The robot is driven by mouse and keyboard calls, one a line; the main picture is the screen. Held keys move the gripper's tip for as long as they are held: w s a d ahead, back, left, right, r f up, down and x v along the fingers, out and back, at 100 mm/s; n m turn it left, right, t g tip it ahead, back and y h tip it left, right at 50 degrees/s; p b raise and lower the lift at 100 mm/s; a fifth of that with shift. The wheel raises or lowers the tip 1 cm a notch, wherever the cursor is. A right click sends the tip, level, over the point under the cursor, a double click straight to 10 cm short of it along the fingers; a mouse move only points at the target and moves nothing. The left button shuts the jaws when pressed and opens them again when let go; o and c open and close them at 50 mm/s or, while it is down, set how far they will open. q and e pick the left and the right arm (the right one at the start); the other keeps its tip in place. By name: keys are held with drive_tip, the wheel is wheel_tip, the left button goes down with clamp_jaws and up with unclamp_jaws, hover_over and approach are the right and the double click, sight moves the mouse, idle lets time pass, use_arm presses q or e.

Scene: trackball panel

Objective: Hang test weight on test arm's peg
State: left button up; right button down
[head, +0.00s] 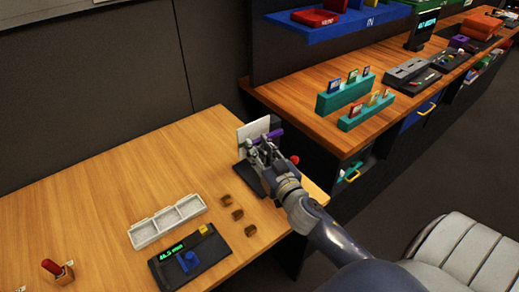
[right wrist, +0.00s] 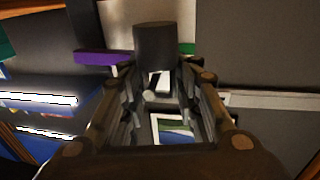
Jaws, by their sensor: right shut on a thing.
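The test weight appears as a dark grey cylinder (right wrist: 155,47) at my fingertips in the right wrist view. My right gripper (right wrist: 162,78) is shut on it. In the head view my right gripper (head: 262,148) is at the far right part of the wooden table, right in front of a small stand with a white back plate (head: 247,131) and a black base (head: 246,177). A purple bar, likely the test arm (head: 275,134), shows just beyond the gripper; in the right wrist view it (right wrist: 103,58) lies left of the cylinder. I cannot make out the peg. My left gripper is out of view.
A black panel (head: 180,272) with a blue ball and green display lies at the front of the table. A white three-part tray (head: 143,237) and three small brown blocks (head: 237,215) lie nearby. A second bench (head: 300,112) with teal card holders stands behind right.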

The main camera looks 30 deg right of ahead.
drive_tip(key=shift+d+r, duration=0.1)
drive_tip(key=shift+d, duration=0.25)
drive_tip(key=c, duration=1.1)
unclamp_jaws()
drive_tip(key=shift+w, duration=0.15)
drive_tip(key=shift+w+d+f, duration=0.1)
drive_tip(key=shift+w+f, duration=0.15)
drive_tip(key=shift+f, duration=0.05)
drive_tip(key=shift+s, duration=0.1)
drive_tip(key=shift+a, duration=0.2)
drive_tip(key=shift+s+f, duration=0.15)
drive_tip(key=shift+s, duration=0.45)
drive_tip(key=s+a, duration=0.1)
drive_tip(key=s, duration=1)
drive_tip(key=shift+a+r, duration=0.2)
drive_tip(key=shift+a, duration=0.05)
drive_tip(key=shift+w+d, duration=0.1)
